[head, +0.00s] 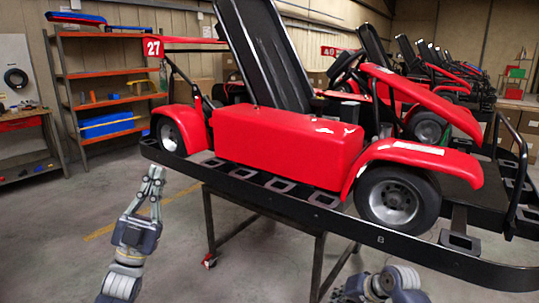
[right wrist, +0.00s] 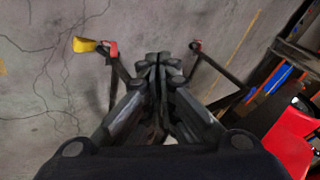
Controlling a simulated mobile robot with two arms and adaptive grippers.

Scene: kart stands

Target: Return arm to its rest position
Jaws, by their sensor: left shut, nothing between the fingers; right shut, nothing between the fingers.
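My left gripper (head: 152,178) shows in the head view at the left, pointing up, with its fingers together and nothing between them. It is in front of the rear left end of the red kart (head: 285,145) and looks apart from it. My right arm shows only as a grey link at the bottom of the head view; its gripper is not visible there. In the right wrist view my right gripper (right wrist: 158,62) has its fingers together and empty, over the concrete floor. The red kart rests on a black stand (head: 318,240).
An orange-shelved rack (head: 108,72) with a blue bin (head: 106,124) stands at the back left. A workbench (head: 28,165) is at the far left. More karts (head: 425,125) stand in a row behind. The floor left of the stand is clear.

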